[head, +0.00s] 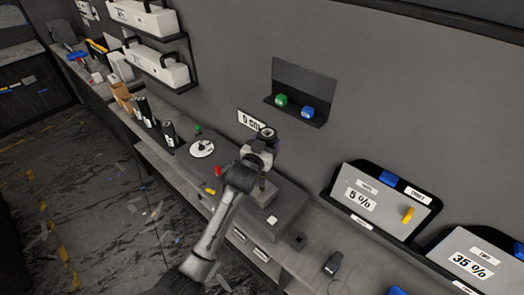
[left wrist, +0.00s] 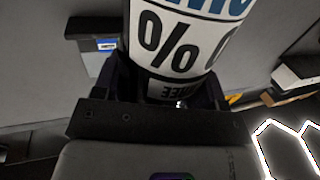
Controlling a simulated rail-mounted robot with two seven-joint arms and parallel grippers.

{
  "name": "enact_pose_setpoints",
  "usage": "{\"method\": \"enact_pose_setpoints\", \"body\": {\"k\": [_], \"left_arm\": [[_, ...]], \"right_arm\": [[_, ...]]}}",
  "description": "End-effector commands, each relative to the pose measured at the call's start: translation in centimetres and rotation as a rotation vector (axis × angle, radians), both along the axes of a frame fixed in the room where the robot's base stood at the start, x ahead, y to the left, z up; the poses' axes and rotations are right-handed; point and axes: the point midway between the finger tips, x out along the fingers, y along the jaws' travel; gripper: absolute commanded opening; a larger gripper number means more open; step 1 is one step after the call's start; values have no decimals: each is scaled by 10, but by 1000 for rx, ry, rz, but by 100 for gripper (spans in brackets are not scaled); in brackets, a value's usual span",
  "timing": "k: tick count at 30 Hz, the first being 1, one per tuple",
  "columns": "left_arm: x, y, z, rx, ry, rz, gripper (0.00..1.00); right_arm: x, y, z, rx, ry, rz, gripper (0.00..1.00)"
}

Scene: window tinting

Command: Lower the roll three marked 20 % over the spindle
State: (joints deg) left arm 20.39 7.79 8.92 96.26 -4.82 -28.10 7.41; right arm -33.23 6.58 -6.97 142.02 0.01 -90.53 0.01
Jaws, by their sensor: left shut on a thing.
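My left gripper (head: 258,154) is shut on a roll (head: 267,131) in the head view, and the roll's dark round top shows above the jaws. In the left wrist view the roll (left wrist: 185,42) has a white label with an upside-down "%" and part of a word, and the dark jaws (left wrist: 165,95) close around its lower part. Below the gripper in the head view, a thin upright brass-coloured rod, perhaps the spindle (head: 262,185), stands over a grey block (head: 262,195). The arm hides part of it, and I cannot tell whether the roll is over it. My right gripper is not in view.
A white disc (head: 202,148) lies left of the gripper, with dark rolls (head: 168,132) farther left. A small wall shelf (head: 298,110) holds green and blue items. Panels marked 5 % (head: 385,200) and 35 % (head: 480,262) stand at the right.

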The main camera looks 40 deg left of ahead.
Motion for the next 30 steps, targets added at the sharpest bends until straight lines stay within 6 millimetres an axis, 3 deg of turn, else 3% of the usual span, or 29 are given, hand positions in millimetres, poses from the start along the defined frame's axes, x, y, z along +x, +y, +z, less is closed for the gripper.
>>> {"method": "enact_pose_setpoints", "body": {"k": [1, 8, 26, 30], "left_arm": [[5, 10, -10, -4, -4, 12, 32], [15, 33, -21, -14, -10, 39, 32], [15, 34, -18, -15, -9, 41, 32], [15, 34, -31, -15, -9, 41, 32]], "right_arm": [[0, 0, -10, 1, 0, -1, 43], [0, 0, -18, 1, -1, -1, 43], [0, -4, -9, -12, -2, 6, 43], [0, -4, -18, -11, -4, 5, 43]]}}
